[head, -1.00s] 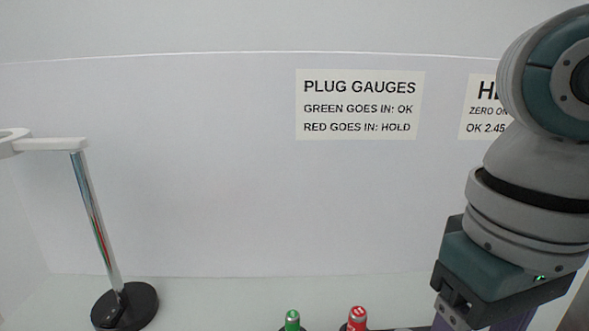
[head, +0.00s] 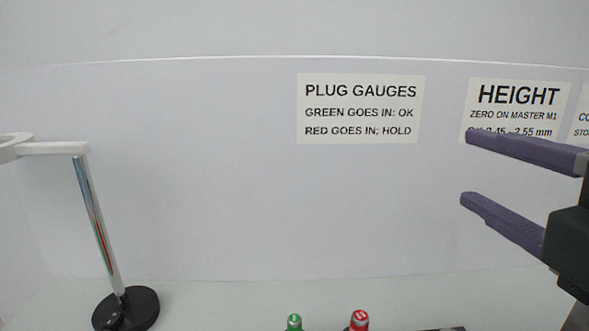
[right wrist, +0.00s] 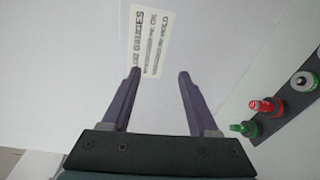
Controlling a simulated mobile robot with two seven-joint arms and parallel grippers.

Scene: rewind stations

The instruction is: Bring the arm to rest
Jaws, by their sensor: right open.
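My right gripper (head: 466,168) is at the right side of the head view, its two purple fingers pointing left in front of the back wall. It also shows in the right wrist view (right wrist: 158,74), with its fingers spread apart and nothing between them. The gripper is above the bench and apart from the gauges. My left gripper is not in the head view.
A green-topped gauge (head: 294,321) and a red-topped gauge (head: 359,320) stand at the bottom edge. A stand with a black base (head: 126,309) and chrome post is at left. Wall signs include the plug gauges sign (head: 360,109). The bench middle (head: 220,300) is clear.

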